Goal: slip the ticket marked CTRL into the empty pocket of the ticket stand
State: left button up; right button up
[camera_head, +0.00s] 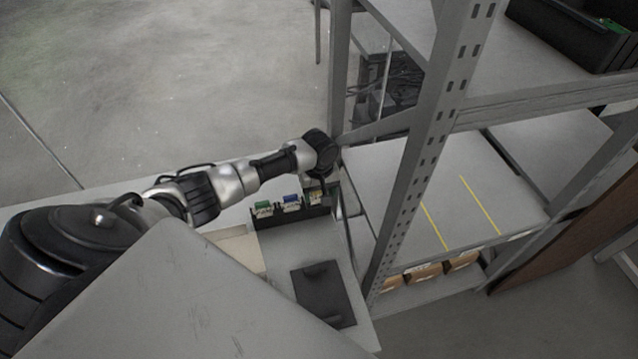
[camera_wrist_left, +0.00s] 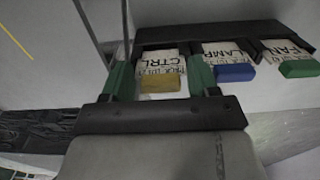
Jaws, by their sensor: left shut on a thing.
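The CTRL ticket (camera_wrist_left: 160,62) is a white card with a yellow grip block, between the green fingers of my left gripper (camera_wrist_left: 160,84) in the left wrist view. The gripper is shut on it. The ticket stand (camera_wrist_left: 210,33) is a dark rack, and the CTRL ticket is at its end pocket, roughly in line with the LAMP ticket (camera_wrist_left: 222,52), which has a blue block, and the FAN ticket (camera_wrist_left: 282,48), which has a green block. I cannot tell how deep the CTRL ticket sits. In the head view my left gripper (camera_head: 317,182) is over the right end of the stand (camera_head: 292,219).
The stand is on a pale table (camera_head: 285,248). A dark flat plate with a raised part (camera_head: 323,297) lies in front of it. A grey metal rack post (camera_head: 415,160) rises close on the right, with shelves and cardboard boxes (camera_head: 424,273) beyond.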

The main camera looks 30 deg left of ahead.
pick_arm(q)
jog(key=shift+f, duration=0.15)
jog(key=o, duration=1)
jog(key=shift+c, duration=0.8)
notch_tip(320, 180, up, 8)
jog(key=p, duration=0.9)
jog(key=shift+s+d+f, duration=0.1)
dwell(0.3)
